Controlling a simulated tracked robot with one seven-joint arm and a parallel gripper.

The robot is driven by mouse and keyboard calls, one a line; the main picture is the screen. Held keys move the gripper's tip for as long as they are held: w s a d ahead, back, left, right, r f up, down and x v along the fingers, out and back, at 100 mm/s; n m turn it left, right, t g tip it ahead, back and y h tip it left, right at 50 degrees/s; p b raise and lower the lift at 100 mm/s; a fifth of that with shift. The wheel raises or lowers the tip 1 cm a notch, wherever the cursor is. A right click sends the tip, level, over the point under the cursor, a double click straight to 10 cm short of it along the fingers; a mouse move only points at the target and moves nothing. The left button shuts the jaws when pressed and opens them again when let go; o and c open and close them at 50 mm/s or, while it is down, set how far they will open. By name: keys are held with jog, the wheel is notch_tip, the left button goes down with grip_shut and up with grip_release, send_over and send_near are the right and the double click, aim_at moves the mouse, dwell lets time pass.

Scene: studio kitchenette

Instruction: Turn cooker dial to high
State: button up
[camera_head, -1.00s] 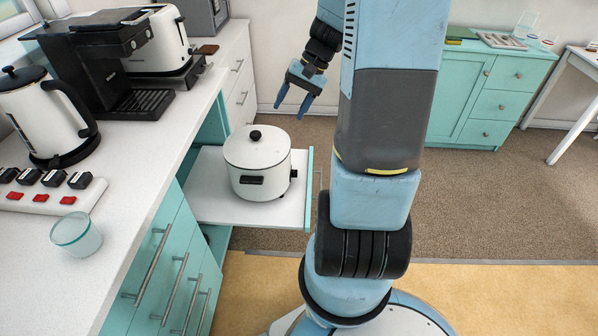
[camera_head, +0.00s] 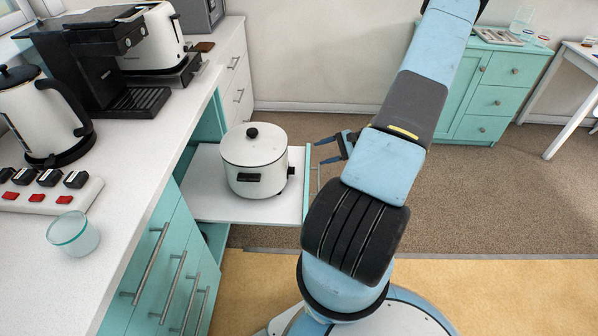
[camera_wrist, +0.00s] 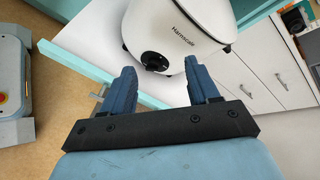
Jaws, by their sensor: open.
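The white cooker (camera_head: 254,160) with a black lid knob stands on the pulled-out white shelf (camera_head: 205,205). In the wrist view the cooker (camera_wrist: 180,22) shows its brand lettering. Its black dial (camera_wrist: 154,61) sits low on its side, facing my gripper. In the head view the dial (camera_head: 290,171) is a small dark bump on the cooker's right side. My gripper (camera_head: 326,150) is to the right of the cooker, apart from it. In the wrist view my gripper (camera_wrist: 161,76) is open and empty, with the dial beyond and between the fingertips. The dial's setting is too small to read.
The shelf's teal front edge (camera_head: 306,185) lies between my gripper and the cooker's base. A counter (camera_head: 110,225) with a kettle (camera_head: 45,115), coffee machine (camera_head: 100,60) and glass (camera_head: 73,233) is at the left.

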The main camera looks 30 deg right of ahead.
aim_at(292, 171)
notch_tip(292, 171, down, 9)
jog(key=s+d+m+t+h, duration=0.1)
jog(key=s+d+m+t, duration=0.1)
jog(key=d+m+t, duration=0.15)
jog(key=shift+m, duration=0.25)
jog(key=x, duration=1.4)
jog(key=shift+s+a+r, duration=0.15)
jog(key=shift+a, duration=0.2)
jog(key=shift+c, duration=0.2)
jog(key=c, duration=1)
